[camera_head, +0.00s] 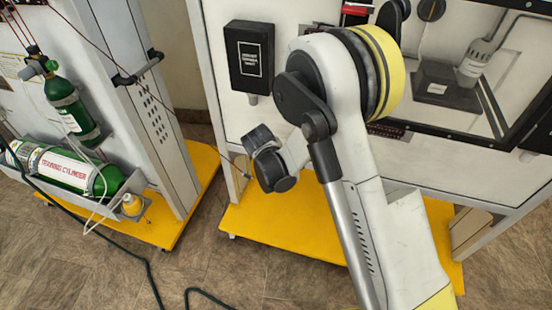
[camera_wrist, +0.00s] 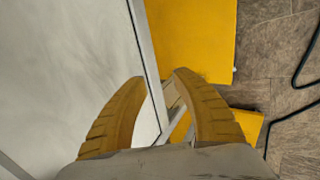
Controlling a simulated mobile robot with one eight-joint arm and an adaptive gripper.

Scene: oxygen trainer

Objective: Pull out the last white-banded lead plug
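No white-banded lead plug can be made out in either view. In the head view, thin dark red leads (camera_head: 90,40) hang at the upper left, and one runs down right toward my wrist. My arm covers the middle of the head view, with the wrist in front of the right cabinet's white panel (camera_head: 222,60); my fingertips cannot be made out there. In the wrist view, my gripper (camera_wrist: 160,77) has its two tan fingers apart, with nothing seen between them. The pale panel (camera_wrist: 70,60) fills the left, beside the fingers.
A black box (camera_head: 249,57) is on the right cabinet. A green training cylinder (camera_head: 75,170) lies on the left cart, with a smaller one (camera_head: 72,108) above. Yellow bases (camera_head: 285,235) stand on the floor. A dark cable (camera_head: 130,258) lies across the floor.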

